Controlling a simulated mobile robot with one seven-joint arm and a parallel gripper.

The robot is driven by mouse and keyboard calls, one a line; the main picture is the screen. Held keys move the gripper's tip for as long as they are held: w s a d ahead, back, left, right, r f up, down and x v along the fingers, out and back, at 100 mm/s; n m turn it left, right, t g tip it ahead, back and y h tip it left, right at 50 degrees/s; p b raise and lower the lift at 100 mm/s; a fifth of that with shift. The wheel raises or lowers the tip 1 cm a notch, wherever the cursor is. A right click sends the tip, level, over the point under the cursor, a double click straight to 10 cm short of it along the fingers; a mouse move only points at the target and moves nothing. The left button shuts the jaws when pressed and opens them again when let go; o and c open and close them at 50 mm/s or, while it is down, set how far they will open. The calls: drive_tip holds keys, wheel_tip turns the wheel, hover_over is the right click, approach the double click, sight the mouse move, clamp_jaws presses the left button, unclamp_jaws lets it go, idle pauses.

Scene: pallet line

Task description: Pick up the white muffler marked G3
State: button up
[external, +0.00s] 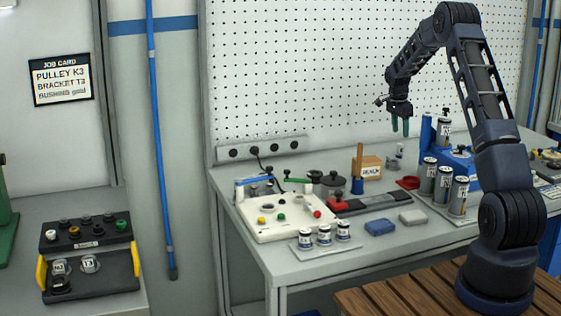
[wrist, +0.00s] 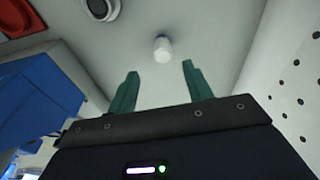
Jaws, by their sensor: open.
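A small white cylinder (wrist: 162,48) stands on the bench top in the wrist view, ahead of my fingertips and roughly centred between them. No mark can be read on it, so I cannot confirm G3. My gripper (wrist: 158,80) is open and empty, with its two green fingers apart and not touching the cylinder. In the external view my gripper (external: 400,127) hangs fingers down above the back of the bench, in front of the pegboard. A small pale grey part (external: 394,163) shows below it; I cannot tell if this is the same cylinder.
In the wrist view a blue block (wrist: 40,100) is at left and the pegboard (wrist: 295,70) at right. A round white-and-dark part (wrist: 100,8) and a red dish (wrist: 30,18) are farther off. Labelled cans (external: 443,182), a blue block and a cardboard box (external: 371,168) crowd the bench.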

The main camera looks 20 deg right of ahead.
sight(401, 148)
drive_tip(key=f, duration=0.3)
drive_tip(key=shift+d+f, duration=0.3)
drive_tip(key=shift+d, duration=0.05)
drive_tip(key=shift+w+d+f, duration=0.15)
drive_tip(key=shift+d+f, duration=0.05)
drive_tip(key=shift+f, duration=1.15)
drive_tip(key=shift+w+d+f, duration=0.15)
drive_tip(key=shift+f, duration=1.2)
drive_tip(key=c, duration=1.1)
drive_tip(key=shift+r, duration=0.1)
